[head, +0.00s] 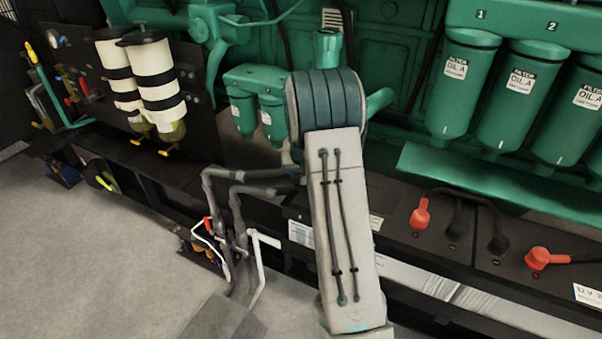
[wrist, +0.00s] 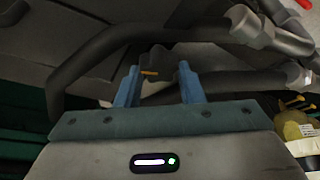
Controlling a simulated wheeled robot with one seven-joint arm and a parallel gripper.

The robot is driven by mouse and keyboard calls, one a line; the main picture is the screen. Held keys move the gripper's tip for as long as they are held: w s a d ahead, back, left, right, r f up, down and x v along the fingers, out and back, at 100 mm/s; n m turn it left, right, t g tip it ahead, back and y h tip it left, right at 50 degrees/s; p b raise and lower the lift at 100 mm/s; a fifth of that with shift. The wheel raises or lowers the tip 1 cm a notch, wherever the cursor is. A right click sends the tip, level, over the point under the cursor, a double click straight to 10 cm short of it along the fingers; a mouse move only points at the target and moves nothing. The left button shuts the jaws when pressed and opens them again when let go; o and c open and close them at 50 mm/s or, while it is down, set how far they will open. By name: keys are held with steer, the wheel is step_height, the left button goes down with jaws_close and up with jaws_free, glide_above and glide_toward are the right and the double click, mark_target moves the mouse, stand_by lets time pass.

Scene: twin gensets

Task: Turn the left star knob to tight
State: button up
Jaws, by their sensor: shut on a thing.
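In the wrist view, a dark knob (wrist: 154,58) with a small orange mark sits between the two blue fingers of my gripper (wrist: 157,72). The fingers are shut on it, one on each side. Its lobes are dark and partly hidden, so its full shape and how far it is turned are hard to tell. In the head view, my own arm hides the gripper and the knob. No second star knob can be made out, and no tight marking is readable.
Grey pipes (head: 236,190) run close beside my arm; a thick dark hose (wrist: 85,62) curves near the fingers. Green oil filters (head: 463,85) and red-capped battery terminals (head: 421,213) are at the right. Striped filter bowls (head: 155,80) hang at the left. Open floor (head: 90,260) lies at the lower left.

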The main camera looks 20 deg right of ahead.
steer(key=m+h+p, duration=0.1)
steer(key=m, duration=0.1)
steer(key=m+h, duration=0.1)
steer(key=m, duration=0.2)
steer(key=shift+w+a+r+m+g+p, duration=0.1)
steer(key=shift+m+g+p, duration=0.2)
steer(key=shift+g+p, duration=0.1)
steer(key=m+g+p, duration=0.1)
steer(key=m, duration=0.1)
steer(key=m+g+h, duration=0.1)
steer(key=m, duration=0.2)
steer(key=shift+p, duration=0.35)
steer(key=m+g, duration=0.1)
steer(key=m, duration=0.2)
steer(key=m+g, duration=0.1)
steer(key=m, duration=0.2)
steer(key=shift+w+p, duration=0.1)
steer(key=shift+p, duration=0.25)
steer(key=m+g, duration=0.1)
steer(key=m, duration=0.3)
steer(key=shift+a+m+g, duration=0.1)
steer(key=shift+m+g, duration=0.2)
steer(key=shift+g, duration=0.1)
steer(key=shift+m+y, duration=0.3)
